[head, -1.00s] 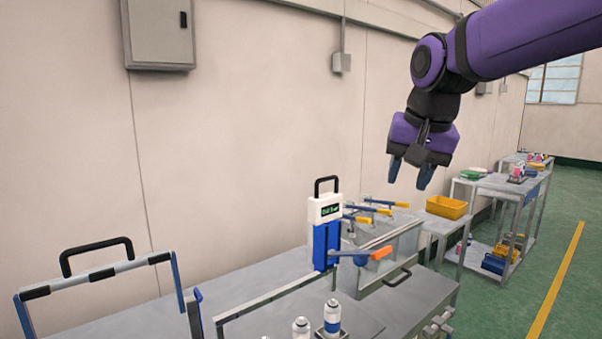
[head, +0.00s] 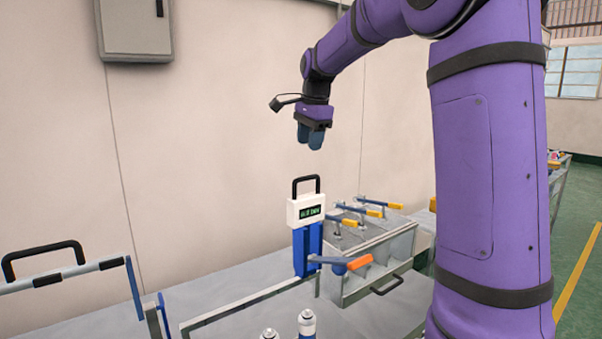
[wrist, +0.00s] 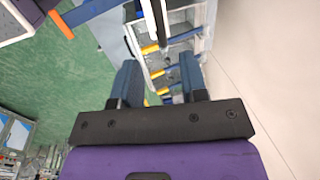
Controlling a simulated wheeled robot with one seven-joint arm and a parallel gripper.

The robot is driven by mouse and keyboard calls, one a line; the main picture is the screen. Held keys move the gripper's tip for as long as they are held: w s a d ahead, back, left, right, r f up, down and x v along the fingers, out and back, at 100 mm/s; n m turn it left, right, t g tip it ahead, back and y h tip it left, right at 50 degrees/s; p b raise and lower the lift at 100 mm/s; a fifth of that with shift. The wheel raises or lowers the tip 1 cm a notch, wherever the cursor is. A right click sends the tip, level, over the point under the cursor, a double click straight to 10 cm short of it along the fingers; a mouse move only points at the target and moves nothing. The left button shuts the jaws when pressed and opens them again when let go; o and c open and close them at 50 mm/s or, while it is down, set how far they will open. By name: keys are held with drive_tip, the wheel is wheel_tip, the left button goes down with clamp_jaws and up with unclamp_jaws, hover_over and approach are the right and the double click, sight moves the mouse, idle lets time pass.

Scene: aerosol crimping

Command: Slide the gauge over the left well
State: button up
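The gauge (head: 306,212) looks to be the white unit with a green display and a black loop handle (head: 306,181) on a blue upright, standing at the bench in the head view. My gripper (head: 310,138) hangs above the gauge, clear of its handle, fingers pointing down. In the wrist view my gripper (wrist: 160,82) shows two blue fingers spread apart, with nothing clearly held between them. A grey box (head: 380,250) with several orange-tipped levers stands right of the gauge. I cannot make out the left well.
An orange-tipped blue lever (head: 340,262) sticks out right of the gauge's upright. Small bottles (head: 307,323) stand in front. A frame with a black handle (head: 42,255) is at the left. The wall is behind; my arm covers the bench's right side.

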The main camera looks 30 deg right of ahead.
sight(306, 177)
drive_tip(key=f, duration=0.3)
drive_tip(key=w+f, duration=0.1)
drive_tip(key=f, duration=0.5)
drive_tip(key=shift+w+f, duration=0.2)
drive_tip(key=shift+w, duration=0.2)
drive_tip(key=shift+c, duration=0.5)
clamp_jaws()
